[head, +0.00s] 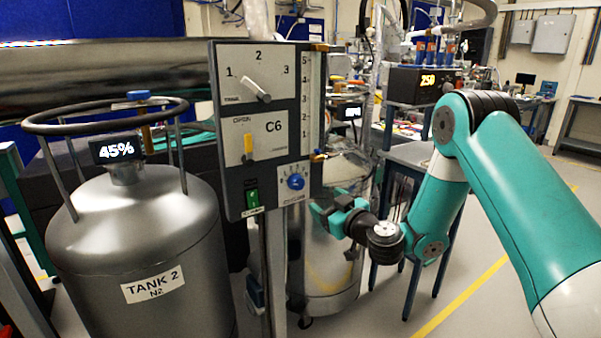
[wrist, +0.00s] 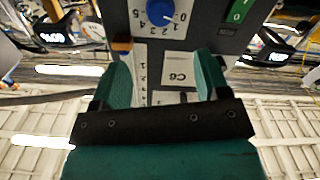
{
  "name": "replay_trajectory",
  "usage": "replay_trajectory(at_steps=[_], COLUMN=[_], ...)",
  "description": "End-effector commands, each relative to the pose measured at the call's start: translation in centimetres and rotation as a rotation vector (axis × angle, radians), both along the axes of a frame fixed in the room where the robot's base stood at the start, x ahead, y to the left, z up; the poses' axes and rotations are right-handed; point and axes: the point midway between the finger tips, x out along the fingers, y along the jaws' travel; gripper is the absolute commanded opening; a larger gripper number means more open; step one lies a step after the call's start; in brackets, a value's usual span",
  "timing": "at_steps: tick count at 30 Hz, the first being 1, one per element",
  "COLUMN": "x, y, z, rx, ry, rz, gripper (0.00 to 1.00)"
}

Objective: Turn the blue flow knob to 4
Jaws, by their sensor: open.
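The blue flow knob (head: 296,182) is low on the right side of the grey control panel (head: 234,186). In the wrist view, the panel appears upside down, and the blue knob (wrist: 160,11) is at the top edge, partly cut off. A numbered dial surrounds it, and its white mark appears to point near 1. My gripper (head: 327,211) is just below and right of the knob in the head view. In the wrist view my gripper (wrist: 163,76) has its two green fingers spread with nothing between them. They appear apart from the knob.
The panel also carries a green switch (head: 252,199), a yellow lever (head: 249,147) and a grey 1-2-3 selector (head: 257,89). Tank 2 (head: 140,250) stands at left. A silver vessel (head: 330,255) stands behind my gripper. Floor at lower right is open.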

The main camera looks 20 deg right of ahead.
Motion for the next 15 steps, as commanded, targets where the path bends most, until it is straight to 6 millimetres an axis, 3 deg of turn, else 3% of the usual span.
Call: replay_trajectory(at_steps=[2,15], x=[1.1,9.0], y=[0.5,3.1], z=[0.8,0.5], rx=[-0.001,-0.002], ry=[-0.001,-0.004], rz=[0.002,0.003], gripper=[0.69,0.69])
